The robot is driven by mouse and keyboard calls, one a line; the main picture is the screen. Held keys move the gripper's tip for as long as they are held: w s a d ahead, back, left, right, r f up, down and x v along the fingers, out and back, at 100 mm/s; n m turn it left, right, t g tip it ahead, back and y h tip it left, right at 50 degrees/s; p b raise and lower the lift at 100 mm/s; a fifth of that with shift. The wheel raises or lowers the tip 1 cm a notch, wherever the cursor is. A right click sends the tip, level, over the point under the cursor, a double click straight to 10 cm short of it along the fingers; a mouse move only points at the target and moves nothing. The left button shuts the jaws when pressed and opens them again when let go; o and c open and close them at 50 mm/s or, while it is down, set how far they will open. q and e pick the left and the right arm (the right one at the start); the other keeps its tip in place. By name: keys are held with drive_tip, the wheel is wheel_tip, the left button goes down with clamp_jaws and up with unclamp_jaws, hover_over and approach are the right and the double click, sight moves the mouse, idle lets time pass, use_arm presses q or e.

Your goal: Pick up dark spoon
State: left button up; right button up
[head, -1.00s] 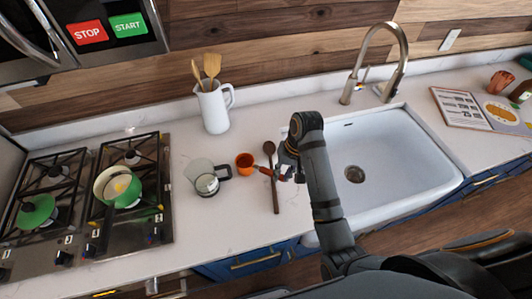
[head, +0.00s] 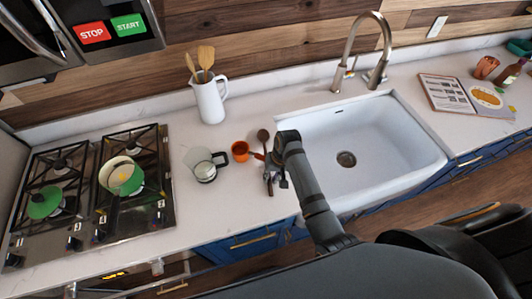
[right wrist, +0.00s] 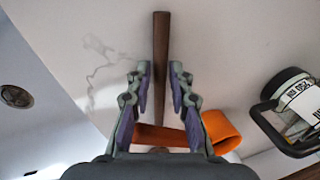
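The dark spoon (head: 263,136) lies on the counter left of the sink, its bowl toward the wall. My right gripper (head: 274,182) is over its handle and hides much of it. In the right wrist view the brown handle (right wrist: 161,55) runs between the two fingertips of my right gripper (right wrist: 160,72). The fingers are open, with a gap on each side of the handle. The spoon's bowl is hidden there. My left gripper is not in view.
The white sink (head: 385,140) is at right, a stove (head: 85,225) at left. Front counter is clear.

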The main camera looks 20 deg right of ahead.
drive_tip(key=shift+w+f, duration=0.1)
drive_tip(key=c, duration=0.4)
clamp_jaws()
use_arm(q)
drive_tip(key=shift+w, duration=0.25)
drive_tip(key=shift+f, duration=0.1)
use_arm(e)
drive_tip(key=shift+r+b, duration=0.65)
use_arm(q)
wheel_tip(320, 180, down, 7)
drive_tip(key=b, duration=0.6)
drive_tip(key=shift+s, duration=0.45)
use_arm(e)
drive_tip(key=d, duration=1.8)
drive_tip(key=shift+w, duration=0.3)
